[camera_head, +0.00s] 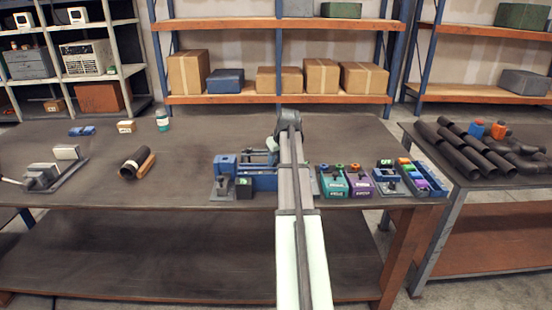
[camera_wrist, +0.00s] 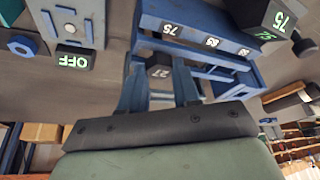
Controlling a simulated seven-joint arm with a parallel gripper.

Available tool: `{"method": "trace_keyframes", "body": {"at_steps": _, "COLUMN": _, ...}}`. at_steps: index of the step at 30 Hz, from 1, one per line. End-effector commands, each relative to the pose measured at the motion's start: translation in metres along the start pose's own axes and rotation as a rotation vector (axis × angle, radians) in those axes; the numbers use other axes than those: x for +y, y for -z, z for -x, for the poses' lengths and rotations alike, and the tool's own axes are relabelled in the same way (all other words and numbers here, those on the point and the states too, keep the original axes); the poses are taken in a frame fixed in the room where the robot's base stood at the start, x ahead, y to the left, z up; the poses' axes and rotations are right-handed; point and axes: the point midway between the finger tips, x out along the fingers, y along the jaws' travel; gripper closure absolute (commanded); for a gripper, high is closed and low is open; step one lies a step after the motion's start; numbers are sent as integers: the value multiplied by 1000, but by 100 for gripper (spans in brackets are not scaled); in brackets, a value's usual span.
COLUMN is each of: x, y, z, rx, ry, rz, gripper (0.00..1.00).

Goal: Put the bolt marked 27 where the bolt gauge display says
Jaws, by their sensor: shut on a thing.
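My gripper (camera_wrist: 158,90) is shut on a dark bolt head marked 27 (camera_wrist: 158,72) in the wrist view, its two blue fingers on either side of it. The blue bolt rack (camera_wrist: 195,50) with white number labels, one reading 75, lies just beyond the fingers. I cannot tell whether the bolt touches the rack. A dark display box (camera_wrist: 272,20) at the upper right shows green digits, 75 on one face. Another display (camera_wrist: 75,58) at the left reads OFF in green. In the head view the blue fixture (camera_head: 262,180) stands beside my arm, which hides part of it.
On the bench (camera_head: 180,185), a green box (camera_head: 332,184) and a purple box (camera_head: 358,185) stand right of my arm, near a blue tray (camera_head: 425,180) of coloured parts. A dark pipe (camera_head: 132,165) and a grey device (camera_head: 45,176) lie left. The bench's middle left is clear.

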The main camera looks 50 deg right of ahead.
Motion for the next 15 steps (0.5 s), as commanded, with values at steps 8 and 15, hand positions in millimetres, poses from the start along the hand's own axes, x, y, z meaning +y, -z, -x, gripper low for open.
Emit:
{"method": "trace_keyframes", "body": {"at_steps": 8, "x": 0, "y": 0, "z": 0, "rx": 1, "ry": 0, "rz": 0, "gripper": 100}}
{"method": "trace_keyframes", "body": {"at_steps": 15, "x": 0, "y": 0, "z": 0, "rx": 0, "ry": 0, "rz": 0, "gripper": 46}}
